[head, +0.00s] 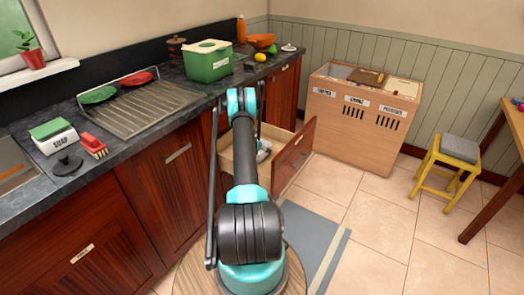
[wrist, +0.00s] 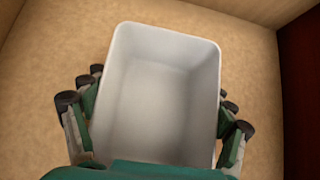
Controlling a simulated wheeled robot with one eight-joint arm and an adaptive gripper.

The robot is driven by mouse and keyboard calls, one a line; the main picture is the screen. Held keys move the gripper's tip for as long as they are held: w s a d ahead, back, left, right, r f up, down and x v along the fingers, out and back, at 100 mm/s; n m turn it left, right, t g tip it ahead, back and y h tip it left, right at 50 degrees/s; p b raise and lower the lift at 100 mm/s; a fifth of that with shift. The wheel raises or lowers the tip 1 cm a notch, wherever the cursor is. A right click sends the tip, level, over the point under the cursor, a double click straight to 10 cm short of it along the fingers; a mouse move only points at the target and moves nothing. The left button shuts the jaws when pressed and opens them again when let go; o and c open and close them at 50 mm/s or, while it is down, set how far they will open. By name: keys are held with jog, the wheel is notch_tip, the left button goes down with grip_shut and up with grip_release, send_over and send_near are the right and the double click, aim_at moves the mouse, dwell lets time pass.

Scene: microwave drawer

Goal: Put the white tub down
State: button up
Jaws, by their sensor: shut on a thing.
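The white tub (wrist: 165,85) fills the middle of the wrist view, its open top facing the camera and its inside empty. My gripper (wrist: 158,118) has its green fingers on the left and right sides of the tub and is shut on it. In the wrist view, the tub is within the wooden drawer (wrist: 255,55), over its bare bottom. I cannot tell whether the tub touches the bottom. In the head view, the open drawer (head: 225,160) is below the counter, with my arm reaching over it. A small whitish part shows there beside my arm, mostly hidden.
The drawer's red-brown front (head: 295,155) stands out from the cabinets. The counter (head: 190,75) above holds a green bin (head: 208,65), a drying rack (head: 140,105) and fruit. A wooden sorting cabinet (head: 360,115) and yellow stool (head: 450,165) stand right.

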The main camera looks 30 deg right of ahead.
jog(key=shift+f, duration=0.3)
jog(key=shift+f, duration=0.15)
jog(key=o, duration=1.2)
jog(key=shift+c, duration=0.2)
